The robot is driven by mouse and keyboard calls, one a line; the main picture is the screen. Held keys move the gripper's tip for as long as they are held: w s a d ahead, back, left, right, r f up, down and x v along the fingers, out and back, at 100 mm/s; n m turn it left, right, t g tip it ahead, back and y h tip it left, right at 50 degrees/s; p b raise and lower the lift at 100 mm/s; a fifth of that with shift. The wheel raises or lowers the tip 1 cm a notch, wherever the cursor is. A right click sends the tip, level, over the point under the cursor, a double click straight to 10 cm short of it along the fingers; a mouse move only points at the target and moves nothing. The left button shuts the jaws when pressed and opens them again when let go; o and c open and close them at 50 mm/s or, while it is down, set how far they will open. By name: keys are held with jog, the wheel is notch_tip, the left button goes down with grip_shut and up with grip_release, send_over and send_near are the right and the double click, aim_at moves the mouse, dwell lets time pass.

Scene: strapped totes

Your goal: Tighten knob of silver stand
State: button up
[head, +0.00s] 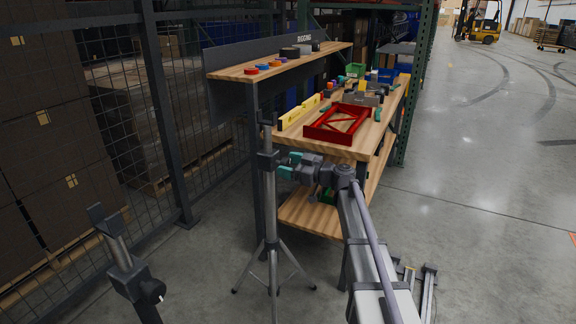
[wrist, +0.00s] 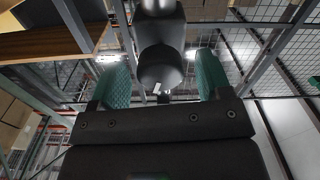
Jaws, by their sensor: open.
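The silver stand (head: 270,205) is an upright tripod in front of the workbench in the head view, with its legs spread on the floor. A dark collar sits on its pole. In the wrist view its dark round knob (wrist: 160,66) faces the camera, with a small white mark on it. My gripper (head: 286,165) is just right of the collar in the head view, with teal fingers. In the wrist view my gripper (wrist: 160,82) is open, one finger on each side of the knob, with gaps visible on both sides. The knob is hard to make out in the head view.
A second, dark stand (head: 126,268) with a knob is at the lower left. Behind the silver stand is a wooden workbench (head: 345,150) with a red frame (head: 338,123), a yellow level (head: 298,112) and several tools. A mesh fence (head: 100,120) is at left.

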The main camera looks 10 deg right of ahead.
jog(key=shift+w+a, duration=0.2)
jog(key=shift+a, duration=0.05)
jog(key=shift+c, duration=0.4)
jog(key=c, duration=0.8)
jog(key=shift+c, duration=0.2)
